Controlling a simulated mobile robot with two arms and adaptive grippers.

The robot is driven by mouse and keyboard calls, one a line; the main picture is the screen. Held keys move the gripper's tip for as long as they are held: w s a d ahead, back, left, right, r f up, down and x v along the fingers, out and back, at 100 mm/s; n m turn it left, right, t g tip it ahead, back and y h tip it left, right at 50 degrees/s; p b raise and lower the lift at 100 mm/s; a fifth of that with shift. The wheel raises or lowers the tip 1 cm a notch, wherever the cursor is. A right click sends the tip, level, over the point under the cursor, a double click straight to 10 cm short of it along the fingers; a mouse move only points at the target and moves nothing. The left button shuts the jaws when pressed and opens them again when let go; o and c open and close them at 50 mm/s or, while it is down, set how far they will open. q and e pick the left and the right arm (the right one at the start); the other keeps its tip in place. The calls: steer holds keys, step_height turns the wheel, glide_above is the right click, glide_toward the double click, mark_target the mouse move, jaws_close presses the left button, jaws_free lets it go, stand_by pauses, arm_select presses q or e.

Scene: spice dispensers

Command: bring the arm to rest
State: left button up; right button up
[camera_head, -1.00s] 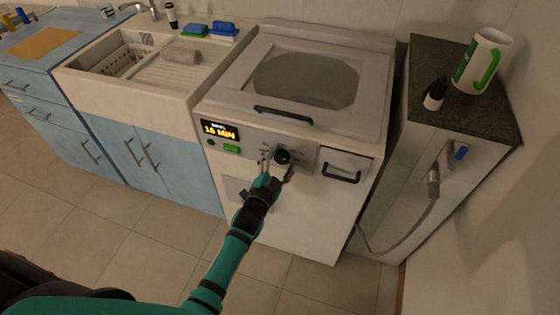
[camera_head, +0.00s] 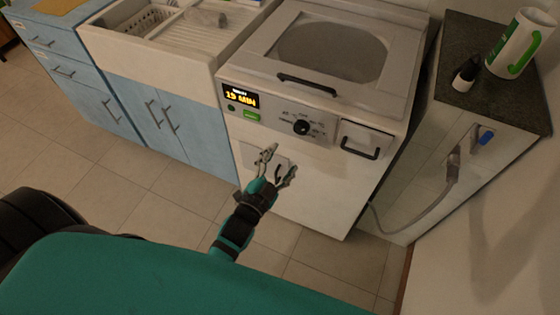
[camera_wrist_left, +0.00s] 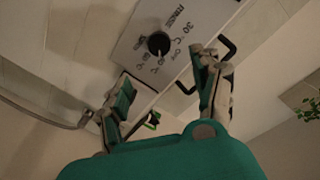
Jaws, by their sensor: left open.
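My left gripper (camera_head: 277,168) is open and empty in front of the white washing machine's (camera_head: 330,190) front, below its control panel. The black dial (camera_head: 301,127) on the panel is apart from the fingers. The panel's display (camera_head: 240,96) shows a lit time in minutes. In the left wrist view the two fingers (camera_wrist_left: 165,100) are spread wide, with the dial (camera_wrist_left: 158,43) beyond and between them. My teal left arm comes in from the lower left. My right gripper is in neither view.
Blue cabinets and a white sink (camera_head: 165,45) stand left of the machine. The tiled floor in front is clear.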

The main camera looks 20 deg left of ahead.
arm_select(q)
steer(key=shift+f, duration=0.1)
stand_by(0.4)
steer(key=s+f+n+g, duration=0.1)
steer(key=s+f+g, duration=0.35)
steer(key=f, duration=0.85)
steer(key=s+f+n+g, duration=0.25)
steer(key=s+f, duration=0.35)
steer(key=f, duration=0.7)
steer(key=s+a+f+g, duration=0.2)
steer(key=s+f, duration=0.3)
steer(key=s, duration=0.4)
steer(key=s+a+f+n+g, duration=0.1)
steer(key=s+f+g, duration=0.3)
steer(key=s, duration=0.6)
steer(key=s+a+f+n+g+y, duration=0.1)
steer(key=s+a+f+g, duration=0.2)
steer(key=s+f, duration=0.5)
steer(key=shift+s+f, duration=0.2)
steer(key=shift+s, duration=0.55)
steer(key=shift+d, duration=0.1)
